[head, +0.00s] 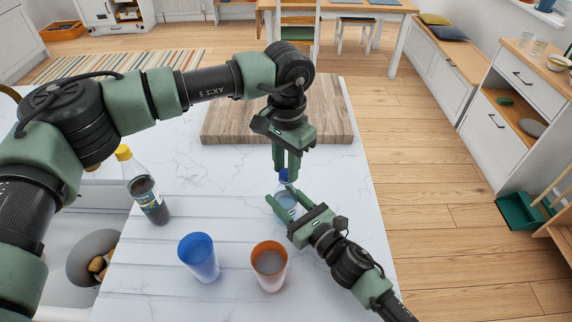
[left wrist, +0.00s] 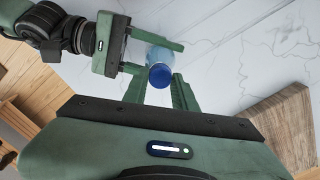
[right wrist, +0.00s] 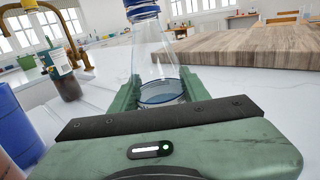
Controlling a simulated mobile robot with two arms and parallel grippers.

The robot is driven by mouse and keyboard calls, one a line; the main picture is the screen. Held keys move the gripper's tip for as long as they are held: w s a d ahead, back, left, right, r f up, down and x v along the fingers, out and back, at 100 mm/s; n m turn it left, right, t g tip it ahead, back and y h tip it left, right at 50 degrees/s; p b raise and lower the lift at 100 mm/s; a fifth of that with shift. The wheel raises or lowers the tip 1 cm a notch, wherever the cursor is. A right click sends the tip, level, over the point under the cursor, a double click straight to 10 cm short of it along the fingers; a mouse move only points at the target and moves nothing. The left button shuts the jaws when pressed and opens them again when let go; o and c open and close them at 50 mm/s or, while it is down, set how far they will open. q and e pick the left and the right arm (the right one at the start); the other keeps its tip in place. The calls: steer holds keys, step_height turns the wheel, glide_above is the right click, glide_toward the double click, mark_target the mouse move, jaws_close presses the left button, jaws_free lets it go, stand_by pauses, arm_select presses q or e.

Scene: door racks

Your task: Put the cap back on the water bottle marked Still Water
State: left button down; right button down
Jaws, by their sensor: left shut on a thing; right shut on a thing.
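The clear water bottle (head: 286,203) stands upright near the counter's right side, its label not readable here. My right gripper (head: 279,204) is shut on its body; the right wrist view shows the clear bottle (right wrist: 160,65) between the fingers. The blue cap (head: 284,174) is at the bottle's top, between the fingertips of my left gripper (head: 287,167), which points down from above and is shut on it. The left wrist view shows the cap (left wrist: 160,75) from above, in line with the bottle. I cannot tell whether it is seated on the neck.
A dark bottle with a yellow cap (head: 146,190) stands left by the sink. A blue cup (head: 198,258) and an orange cup (head: 269,266) stand in front. A wooden board (head: 230,120) lies behind. The counter's right edge is close to the bottle.

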arm_select(q)
steer(key=shift+m, duration=0.3)
steer(key=c, duration=1.1)
jaws_free()
steer(key=shift+r, duration=2.3)
steer(key=shift+c, duration=0.4)
